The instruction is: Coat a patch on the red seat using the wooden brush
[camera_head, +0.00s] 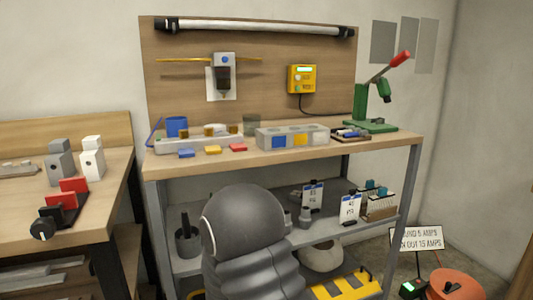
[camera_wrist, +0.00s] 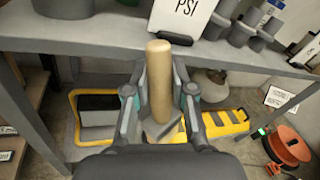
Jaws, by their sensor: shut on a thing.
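My gripper (camera_wrist: 160,118) is shut on a pale wooden handle (camera_wrist: 159,75) in the wrist view. The handle points up the picture between the two fingers, its rounded end over the edge of a grey shelf. A wider grey part shows at its lower end; I cannot see any bristles. In the head view my arm hides the gripper and brush. I cannot make out a red seat for certain. An orange-red round thing (camera_head: 457,284) stands low at the right, and in the wrist view it looks like a cable reel (camera_wrist: 289,146).
A workbench (camera_head: 350,153) holds blocks and a green press (camera_head: 369,124). Its lower shelf (camera_head: 330,231) carries cups and cards. A yellow and black case (camera_head: 345,290) lies below. Another bench (camera_head: 107,190) stands at left. A sign (camera_head: 416,238) stands near the reel.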

